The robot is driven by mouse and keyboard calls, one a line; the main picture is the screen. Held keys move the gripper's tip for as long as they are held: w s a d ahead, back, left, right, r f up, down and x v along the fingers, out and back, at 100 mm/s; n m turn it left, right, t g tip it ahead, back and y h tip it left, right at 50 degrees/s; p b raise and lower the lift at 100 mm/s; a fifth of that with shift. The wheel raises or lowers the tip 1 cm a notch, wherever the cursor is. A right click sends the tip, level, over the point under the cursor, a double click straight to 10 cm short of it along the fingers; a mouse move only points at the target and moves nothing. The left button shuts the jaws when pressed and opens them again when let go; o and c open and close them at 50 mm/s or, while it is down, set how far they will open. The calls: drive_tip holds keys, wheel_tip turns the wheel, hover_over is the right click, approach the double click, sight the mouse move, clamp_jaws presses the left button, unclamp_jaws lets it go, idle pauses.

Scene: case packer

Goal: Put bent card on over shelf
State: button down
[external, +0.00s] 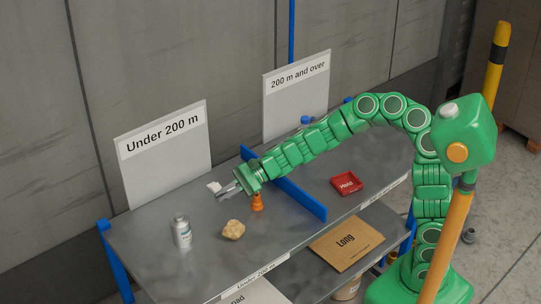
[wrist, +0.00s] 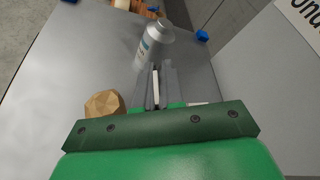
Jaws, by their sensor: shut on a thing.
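My gripper (external: 226,189) is over the "Under 200 m" side of the grey shelf (external: 165,205), left of the blue divider. The white bent card (external: 213,187) shows at its fingertips. In the wrist view my gripper (wrist: 156,78) is shut on the card, which shows as a thin pale strip (wrist: 156,88) between the fingers. Most of the card is hidden there, and whether it touches the shelf I cannot tell. The over shelf (external: 385,150) is right of the divider, under the "200 m and over" sign (external: 296,95).
The blue divider (external: 300,197) stands upright between the sides. A silver bottle (external: 181,232), a tan faceted lump (external: 233,230) and a small orange piece (external: 257,202) stand on the under side. A red Moto tray (external: 346,184) sits on the over side, with bare room around it.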

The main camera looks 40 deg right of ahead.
drive_tip(key=w+a+f, duration=0.1)
drive_tip(key=f, duration=0.1)
drive_tip(key=w+a+f, duration=0.1)
drive_tip(key=w+f, duration=0.1)
drive_tip(key=w+a+f, duration=0.1)
drive_tip(key=f, duration=0.1)
drive_tip(key=shift+w+a+f, duration=0.3)
drive_tip(key=shift+w+a, duration=0.05)
drive_tip(key=shift+f, duration=1.5)
drive_tip(key=shift+f, duration=0.1)
drive_tip(key=c, duration=1.3)
unclamp_jaws()
drive_tip(key=shift+o, duration=0.2)
drive_tip(key=shift+d+r, duration=0.3)
drive_tip(key=shift+d, duration=0.3)
drive_tip(key=shift+v, duration=5.4)
drive_tip(key=shift+s, duration=0.1)
